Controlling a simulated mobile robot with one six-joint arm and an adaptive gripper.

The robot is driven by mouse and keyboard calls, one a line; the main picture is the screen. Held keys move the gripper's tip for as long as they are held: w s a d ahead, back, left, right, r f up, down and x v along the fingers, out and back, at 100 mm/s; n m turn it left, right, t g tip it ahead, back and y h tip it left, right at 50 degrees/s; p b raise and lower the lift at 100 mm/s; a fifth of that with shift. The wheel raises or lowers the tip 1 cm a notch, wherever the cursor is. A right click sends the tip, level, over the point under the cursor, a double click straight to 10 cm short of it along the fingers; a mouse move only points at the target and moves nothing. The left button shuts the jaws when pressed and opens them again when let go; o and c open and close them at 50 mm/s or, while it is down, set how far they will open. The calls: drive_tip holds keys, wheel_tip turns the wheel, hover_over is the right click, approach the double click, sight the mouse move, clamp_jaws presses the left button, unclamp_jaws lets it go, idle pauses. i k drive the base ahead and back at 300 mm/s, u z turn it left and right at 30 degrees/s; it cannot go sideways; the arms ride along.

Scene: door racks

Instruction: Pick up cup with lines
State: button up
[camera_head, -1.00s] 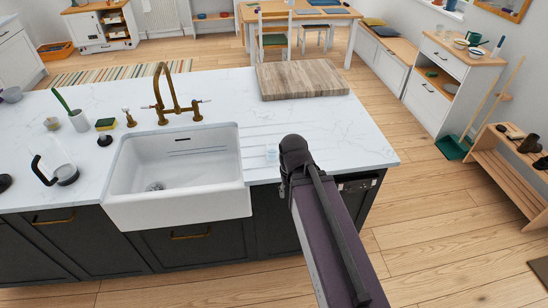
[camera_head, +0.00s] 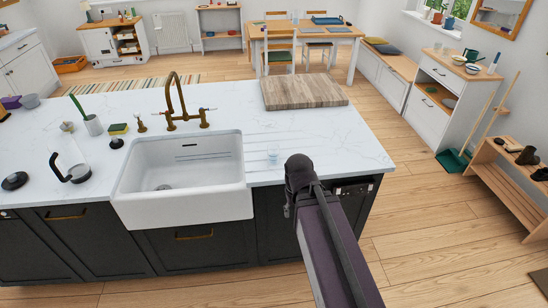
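A small clear cup (camera_head: 273,155) stands on the white marble counter, just right of the sink and close to the front edge. It looks pale and see-through; any lines on it are too small to make out. My arm comes up from the bottom right, and its dark end (camera_head: 298,172) is just right of and in front of the cup, apart from it in the picture. The gripper's fingers are hidden behind the arm, so I cannot see whether they are open or shut.
A white sink (camera_head: 180,205) with a brass tap (camera_head: 180,110) lies left of the cup. A wooden board (camera_head: 304,91) is behind it on the counter (camera_head: 340,135). A glass kettle (camera_head: 70,160) stands far left. A shoe rack (camera_head: 505,180) stands on the floor at right.

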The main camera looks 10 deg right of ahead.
sight(273, 148)
drive_tip(key=z, duration=5.05)
drive_tip(key=i, duration=0.1)
drive_tip(key=u, duration=3.15)
drive_tip(key=i, duration=1.8)
drive_tip(key=u, duration=0.1)
